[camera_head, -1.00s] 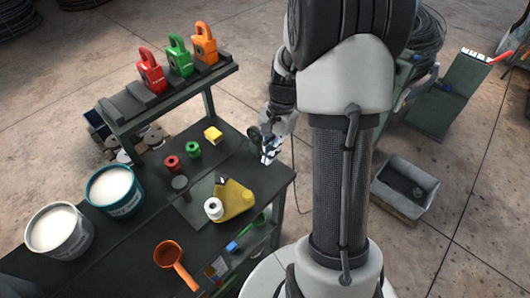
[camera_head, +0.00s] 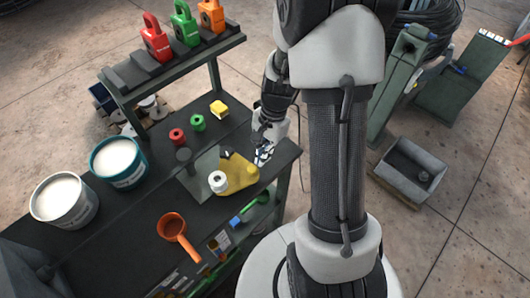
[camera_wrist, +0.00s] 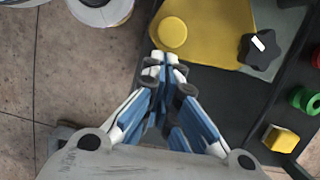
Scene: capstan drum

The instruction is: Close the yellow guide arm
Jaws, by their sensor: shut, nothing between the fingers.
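The yellow guide arm (camera_head: 236,170) is a flat yellow plate on the dark workbench, with a round yellow knob at its right end and a white roller (camera_head: 218,181) at its front left. In the wrist view the yellow plate (camera_wrist: 215,25) fills the upper middle, with its round knob (camera_wrist: 172,33) and a black star knob (camera_wrist: 259,50). My gripper (camera_head: 263,157) is shut and empty at the plate's right side. In the wrist view its fingertips (camera_wrist: 165,62) are just below the round knob; I cannot tell whether they touch it.
Red (camera_head: 177,136) and green (camera_head: 198,122) spools and a yellow block (camera_head: 219,109) stand behind on the bench (camera_head: 130,225). Two buckets (camera_head: 118,162) stand left, an orange ladle (camera_head: 172,226) in front. A raised shelf with colored padlocks (camera_head: 183,25) is at the back.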

